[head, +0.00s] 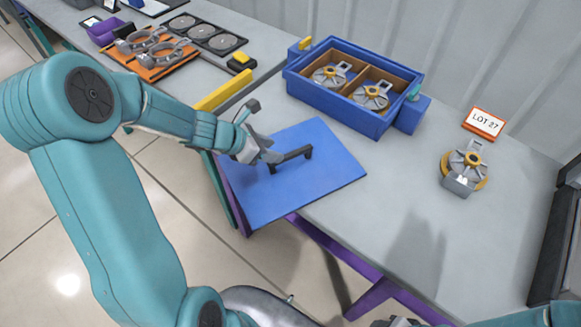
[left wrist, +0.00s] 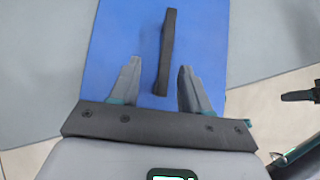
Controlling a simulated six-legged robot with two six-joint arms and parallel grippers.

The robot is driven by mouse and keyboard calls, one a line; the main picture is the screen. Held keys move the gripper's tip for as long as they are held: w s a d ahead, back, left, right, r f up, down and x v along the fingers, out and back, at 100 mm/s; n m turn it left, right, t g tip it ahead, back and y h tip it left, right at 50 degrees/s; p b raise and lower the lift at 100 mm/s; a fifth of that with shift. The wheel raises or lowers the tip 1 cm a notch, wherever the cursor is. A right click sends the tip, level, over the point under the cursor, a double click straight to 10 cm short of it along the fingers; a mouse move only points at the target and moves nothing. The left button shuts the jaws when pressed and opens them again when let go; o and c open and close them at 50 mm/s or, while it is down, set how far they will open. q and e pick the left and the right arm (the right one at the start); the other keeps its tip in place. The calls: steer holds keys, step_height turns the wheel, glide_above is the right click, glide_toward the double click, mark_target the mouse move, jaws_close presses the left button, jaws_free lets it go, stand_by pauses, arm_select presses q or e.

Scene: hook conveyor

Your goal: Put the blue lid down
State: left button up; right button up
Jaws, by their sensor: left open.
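The blue lid (head: 318,185) is a flat blue panel with a black bar handle (head: 290,160). It lies at the front left edge of the grey table, and its front left part reaches past the edge. My left gripper (head: 272,158) is at the left end of the handle. In the left wrist view the lid (left wrist: 120,30) fills the middle, and the handle (left wrist: 167,50) stands between the two spread fingers of my left gripper (left wrist: 158,85), with a gap on each side. The right gripper cannot be made out clearly at the bottom edge of the head view.
A blue crate (head: 298,87) with dividers and metal parts with yellow rings stands open behind the lid. Another such part (head: 463,168) lies right, near a LOT 27 sign (head: 484,122). A yellow bar (head: 222,92) stands left. The table (head: 400,190) is clear right of the lid.

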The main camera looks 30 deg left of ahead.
mark_target(290, 157)
arm_select(q)
steer(key=shift+x, duration=0.9)
steer(key=shift+w+d+f, duration=0.3)
steer(key=shift+d+f, duration=0.05)
steer(key=shift+d, duration=0.05)
steer(key=b+x, duration=0.1)
steer(key=x, duration=0.3)
steer(key=shift+d+f+b, duration=0.25)
steer(key=shift+f+b, duration=0.1)
steer(key=shift+f, duration=0.1)
steer(key=shift+w+d+f, duration=0.15)
steer(key=shift+w, duration=0.05)
steer(key=shift+s, duration=0.1)
steer(key=shift+c, duration=0.9)
jaws_close()
